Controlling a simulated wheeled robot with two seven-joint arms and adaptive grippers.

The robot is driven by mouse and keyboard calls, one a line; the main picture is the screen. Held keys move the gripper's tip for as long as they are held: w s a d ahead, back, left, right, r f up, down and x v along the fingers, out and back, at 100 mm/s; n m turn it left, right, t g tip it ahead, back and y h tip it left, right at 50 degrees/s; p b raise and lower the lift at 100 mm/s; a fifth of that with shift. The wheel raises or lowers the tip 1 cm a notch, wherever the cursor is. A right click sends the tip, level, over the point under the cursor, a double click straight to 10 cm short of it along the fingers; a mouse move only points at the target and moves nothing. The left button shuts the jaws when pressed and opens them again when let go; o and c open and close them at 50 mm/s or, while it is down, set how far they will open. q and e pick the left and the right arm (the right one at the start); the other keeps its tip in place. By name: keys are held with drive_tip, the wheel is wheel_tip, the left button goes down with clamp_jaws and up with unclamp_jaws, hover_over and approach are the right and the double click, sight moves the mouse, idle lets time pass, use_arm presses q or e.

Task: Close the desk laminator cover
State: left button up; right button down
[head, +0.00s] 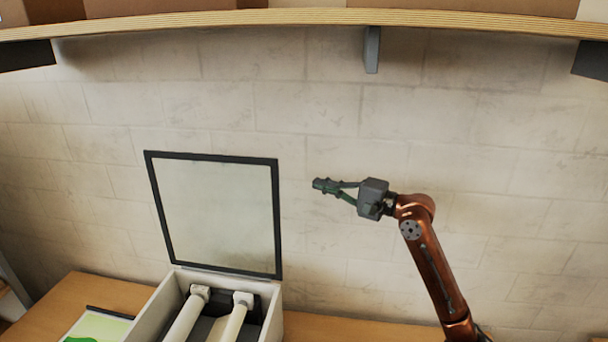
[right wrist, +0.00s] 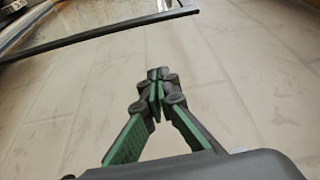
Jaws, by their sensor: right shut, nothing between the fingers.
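The laminator (head: 150,318) stands on the desk at the lower left of the head view. Its cover (head: 218,215), a clear panel with a dark frame, stands raised, nearly upright, at the back of the body. Two pale rollers (head: 232,318) show inside the open body. My right gripper (head: 320,184) is shut and empty, in the air to the right of the cover's upper right edge, apart from it. In the right wrist view the shut fingers (right wrist: 157,80) point toward the wall, and part of the cover's dark frame (right wrist: 100,40) crosses the top left. My left gripper is not in view.
A wooden shelf (head: 300,18) with boxes runs across the top of the head view, held by brackets (head: 372,50). A pale block wall (head: 480,120) stands behind. A sheet with green print (head: 98,328) lies left of the laminator. The desk (head: 350,329) looks bare to its right.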

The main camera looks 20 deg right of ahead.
drive_tip(key=w+a+f+p, duration=0.1)
drive_tip(key=w+a+p, duration=0.3)
drive_tip(key=a, duration=0.4)
drive_tip(key=shift+w+a+g+p, duration=0.3)
drive_tip(key=shift+w+a+p, duration=0.05)
drive_tip(key=shift+s, duration=0.15)
